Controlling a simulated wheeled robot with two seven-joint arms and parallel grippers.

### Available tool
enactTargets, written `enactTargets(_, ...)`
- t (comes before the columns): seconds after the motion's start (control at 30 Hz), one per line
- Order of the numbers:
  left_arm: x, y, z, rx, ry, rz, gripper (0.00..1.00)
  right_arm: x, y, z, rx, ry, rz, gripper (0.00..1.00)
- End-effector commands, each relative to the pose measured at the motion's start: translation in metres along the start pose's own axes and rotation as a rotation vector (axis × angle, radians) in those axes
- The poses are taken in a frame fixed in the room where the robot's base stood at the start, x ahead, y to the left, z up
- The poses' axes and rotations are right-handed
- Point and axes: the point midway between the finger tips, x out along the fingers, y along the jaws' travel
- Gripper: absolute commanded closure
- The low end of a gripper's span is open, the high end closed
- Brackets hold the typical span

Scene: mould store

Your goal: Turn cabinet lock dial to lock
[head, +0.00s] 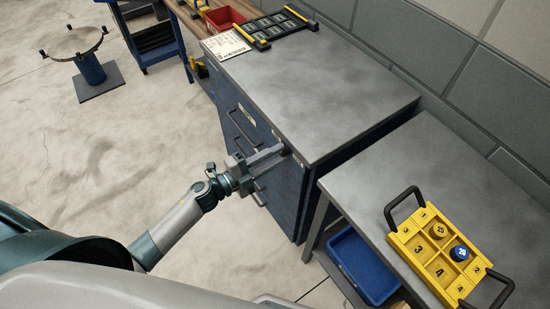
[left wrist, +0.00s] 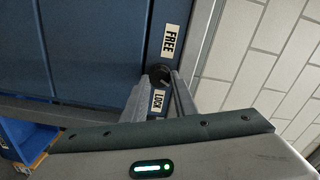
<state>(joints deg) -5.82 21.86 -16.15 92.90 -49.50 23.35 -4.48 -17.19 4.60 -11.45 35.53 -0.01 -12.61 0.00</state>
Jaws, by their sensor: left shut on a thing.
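The blue cabinet (head: 288,192) has a grey top and stands in the middle of the head view. My left gripper (head: 281,153) reaches the top corner of the cabinet front and is shut on the dial. Its fingers (left wrist: 161,84) partly cover the dial in the left wrist view, so I cannot tell which label it points to. My right gripper is not in view.
A grey table (head: 365,185) beside the cabinet holds a yellow numbered tray (head: 408,236) with black handles. A blue bin (head: 362,265) sits below. A black-and-yellow tray (head: 267,42) and a paper sheet (head: 222,44) lie on the cabinet top.

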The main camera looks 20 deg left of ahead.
Motion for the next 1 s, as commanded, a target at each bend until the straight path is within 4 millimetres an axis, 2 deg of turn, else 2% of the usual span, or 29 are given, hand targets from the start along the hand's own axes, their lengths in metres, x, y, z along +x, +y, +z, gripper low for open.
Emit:
enactTargets(0.1, -0.001, 0.004, 0.001, 0.101, 0.001, 0.002, 0.97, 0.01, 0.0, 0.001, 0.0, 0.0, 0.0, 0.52)
enactTargets(0.43, -0.001, 0.004, 0.0, 0.292, 0.001, 0.003, 0.97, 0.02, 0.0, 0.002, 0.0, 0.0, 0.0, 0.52)
enactTargets(1.0, -0.001, 0.003, 0.0, 0.337, 0.001, 0.003, 0.97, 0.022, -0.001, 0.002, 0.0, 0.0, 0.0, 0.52)
